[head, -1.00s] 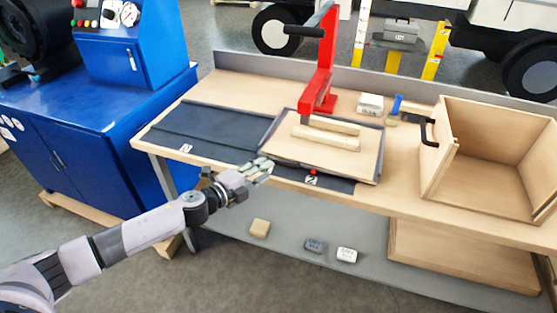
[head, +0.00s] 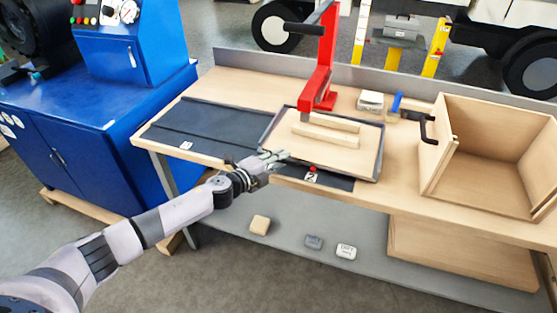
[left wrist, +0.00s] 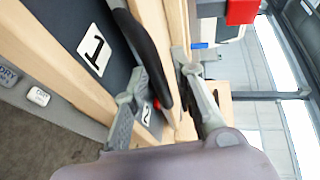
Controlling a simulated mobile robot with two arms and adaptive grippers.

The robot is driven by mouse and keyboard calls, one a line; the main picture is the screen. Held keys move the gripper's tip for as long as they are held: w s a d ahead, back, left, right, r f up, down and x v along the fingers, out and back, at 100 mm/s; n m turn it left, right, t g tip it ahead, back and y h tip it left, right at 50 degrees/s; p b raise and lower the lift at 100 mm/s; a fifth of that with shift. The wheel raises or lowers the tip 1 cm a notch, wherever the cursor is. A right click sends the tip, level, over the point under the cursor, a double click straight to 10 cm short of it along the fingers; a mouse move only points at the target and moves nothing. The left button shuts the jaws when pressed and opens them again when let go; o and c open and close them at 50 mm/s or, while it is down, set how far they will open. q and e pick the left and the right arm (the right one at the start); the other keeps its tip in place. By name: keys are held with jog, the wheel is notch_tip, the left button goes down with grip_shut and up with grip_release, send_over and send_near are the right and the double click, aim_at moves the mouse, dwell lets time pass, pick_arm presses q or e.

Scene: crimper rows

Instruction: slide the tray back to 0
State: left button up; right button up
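The tray (head: 376,160) is a shallow wooden board with a dark rim and two pale wooden strips on it. It sits on the dark track (head: 215,125) at the track's right end. A red marker (head: 313,169) at its front edge is beside a white label (head: 311,178) that reads 2 in the left wrist view (left wrist: 147,115). Another label (left wrist: 95,50) reads 1. My left gripper (head: 280,157) is at the tray's front left corner. In the left wrist view its fingers (left wrist: 163,95) are apart, with the dark rim between them; I cannot tell whether they touch it. My right gripper is out of view.
A red lever press (head: 319,80) stands behind the tray. An open wooden box (head: 480,180) with a dark handle is to the right. The track left of the tray is clear. A blue cabinet (head: 110,150) stands left.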

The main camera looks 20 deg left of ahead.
pick_arm(q)
grip_shut()
dwell(0.6)
